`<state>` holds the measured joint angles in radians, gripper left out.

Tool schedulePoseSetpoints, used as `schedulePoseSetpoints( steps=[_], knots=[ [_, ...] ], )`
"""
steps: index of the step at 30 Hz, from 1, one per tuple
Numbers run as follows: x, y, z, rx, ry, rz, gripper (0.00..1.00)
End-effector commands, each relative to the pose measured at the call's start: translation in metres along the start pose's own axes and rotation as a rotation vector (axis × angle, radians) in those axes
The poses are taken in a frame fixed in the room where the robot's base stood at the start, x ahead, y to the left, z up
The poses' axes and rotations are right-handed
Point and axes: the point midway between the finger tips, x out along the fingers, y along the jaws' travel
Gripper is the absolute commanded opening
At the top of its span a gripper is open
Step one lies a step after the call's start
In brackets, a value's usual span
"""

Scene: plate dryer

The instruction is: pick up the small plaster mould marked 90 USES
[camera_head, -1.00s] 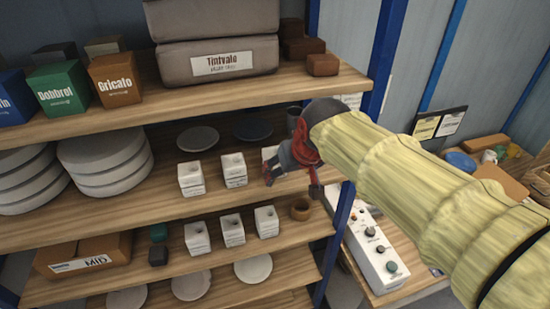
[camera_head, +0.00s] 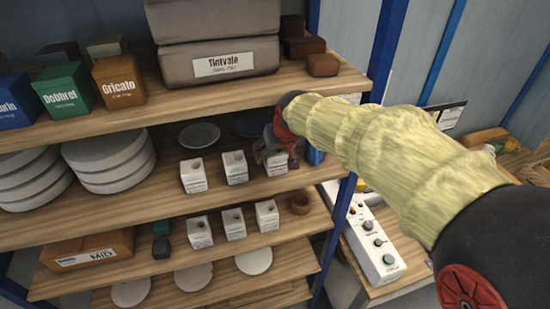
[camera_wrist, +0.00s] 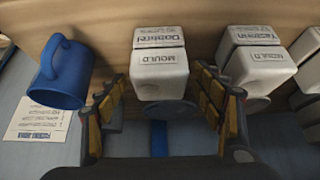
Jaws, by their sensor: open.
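Several small white block moulds with round holes on top stand in rows on the shelves. On the middle shelf, one mould (camera_head: 193,176) is at the left and another (camera_head: 235,168) beside it. A third is mostly hidden by my gripper (camera_head: 273,153). In the wrist view my gripper (camera_wrist: 161,78) is open and empty, its yellow-padded fingers either side of a mould (camera_wrist: 160,62) lying ahead between the tips. Another mould (camera_wrist: 258,62) stands beside the right finger. I cannot read "90 USES" on any mould.
A blue mug (camera_wrist: 62,68) stands close to my left finger in the wrist view, near a paper label (camera_wrist: 40,122). The upper shelf board (camera_head: 190,98) is close above my gripper.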

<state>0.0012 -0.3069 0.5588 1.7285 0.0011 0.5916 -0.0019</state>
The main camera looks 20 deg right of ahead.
Motion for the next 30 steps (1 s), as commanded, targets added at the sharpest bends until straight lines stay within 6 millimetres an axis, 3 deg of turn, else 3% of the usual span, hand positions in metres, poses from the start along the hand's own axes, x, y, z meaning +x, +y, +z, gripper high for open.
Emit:
schedulePoseSetpoints(
  steps=[10, 30],
  knots=[
    [0.0068, 0.0, -0.0002, 0.0, 0.001, 0.0, 0.68],
    [0.0066, 0.0, -0.0002, 0.0, 0.001, 0.0, 0.3]
  ],
)
